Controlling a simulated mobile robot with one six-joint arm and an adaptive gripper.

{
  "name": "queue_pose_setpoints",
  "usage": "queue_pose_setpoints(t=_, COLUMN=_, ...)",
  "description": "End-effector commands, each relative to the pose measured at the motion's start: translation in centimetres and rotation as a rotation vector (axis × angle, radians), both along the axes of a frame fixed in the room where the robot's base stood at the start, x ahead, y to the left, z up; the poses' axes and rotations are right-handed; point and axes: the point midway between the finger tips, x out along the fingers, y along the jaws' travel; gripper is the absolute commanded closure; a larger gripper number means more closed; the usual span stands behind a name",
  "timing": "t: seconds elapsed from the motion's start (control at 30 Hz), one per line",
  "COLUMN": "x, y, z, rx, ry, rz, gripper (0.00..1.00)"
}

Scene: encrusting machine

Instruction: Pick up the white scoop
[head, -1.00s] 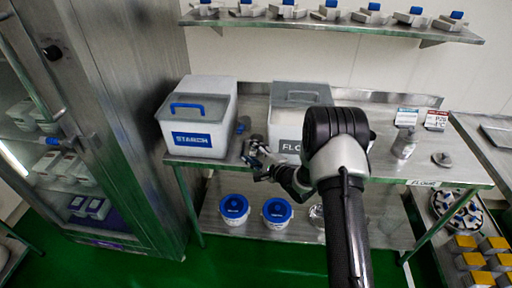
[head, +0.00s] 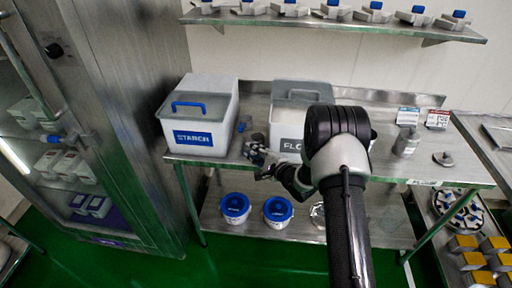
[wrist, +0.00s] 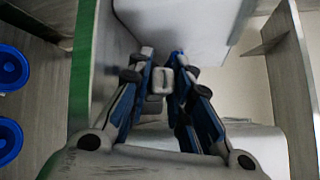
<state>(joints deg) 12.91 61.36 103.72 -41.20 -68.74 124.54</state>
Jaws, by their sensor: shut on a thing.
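My gripper (head: 257,158) is at the front edge of the steel table, in front of the gap between the two bins. In the wrist view, its blue-padded fingers (wrist: 162,72) are closed on a small pale piece, which I take to be part of the white scoop (wrist: 157,84). Most of the scoop is hidden by the fingers. In the head view I cannot make out the scoop apart from the gripper.
A white STARCH bin (head: 213,97) with a blue handle stands left of the gripper. A FLOUR bin (head: 299,94) stands behind my arm. Blue-lidded tubs (head: 236,206) sit on the lower shelf. A grey bottle (head: 406,143) stands at the table's right.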

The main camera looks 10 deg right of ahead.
Motion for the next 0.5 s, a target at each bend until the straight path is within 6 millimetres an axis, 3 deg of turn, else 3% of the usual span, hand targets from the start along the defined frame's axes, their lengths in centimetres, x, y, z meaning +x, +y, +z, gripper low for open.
queue_pose_setpoints(t=0.27, x=0.1, y=0.0, z=1.9, rx=-0.001, ry=-0.005, rz=0.0, gripper=1.0)
queue_pose_setpoints(t=0.5, x=0.1, y=0.0, z=7.4, rx=-0.002, ry=-0.008, rz=0.0, gripper=1.0)
